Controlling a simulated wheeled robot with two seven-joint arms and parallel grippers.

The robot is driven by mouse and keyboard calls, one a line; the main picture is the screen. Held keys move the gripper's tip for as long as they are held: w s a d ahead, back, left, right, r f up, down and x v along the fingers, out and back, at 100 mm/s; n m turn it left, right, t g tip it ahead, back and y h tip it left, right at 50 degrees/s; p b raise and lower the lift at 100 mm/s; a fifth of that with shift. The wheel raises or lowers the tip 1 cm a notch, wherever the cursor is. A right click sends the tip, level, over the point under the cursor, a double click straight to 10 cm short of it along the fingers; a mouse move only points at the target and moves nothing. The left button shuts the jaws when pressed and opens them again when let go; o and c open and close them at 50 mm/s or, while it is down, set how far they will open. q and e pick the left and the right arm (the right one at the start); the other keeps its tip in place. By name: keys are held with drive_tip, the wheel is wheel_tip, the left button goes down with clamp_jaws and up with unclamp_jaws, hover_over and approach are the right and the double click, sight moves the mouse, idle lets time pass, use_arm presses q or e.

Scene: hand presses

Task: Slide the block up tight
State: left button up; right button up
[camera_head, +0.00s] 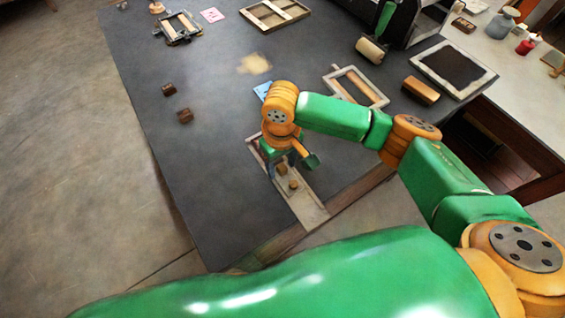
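A long pale wooden tray (312,212) with raised edges lies at the near edge of the dark table, slanting down to the right. A small brown block (282,169) sits in it, close below my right gripper. A second small brown piece (293,186) lies in the tray a little nearer to me. My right gripper (286,167) points down over the tray's middle. Its fingertips are small and partly hidden, so I cannot tell whether they are open or touch the block. My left gripper is not in view.
Two dark brown blocks (177,102) lie on the left of the dark table (165,65).

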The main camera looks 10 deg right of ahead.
sight(281, 167)
wheel_tip(281, 167, up, 7)
drive_tip(key=shift+r+b, duration=0.1)
drive_tip(key=shift+b, duration=0.3)
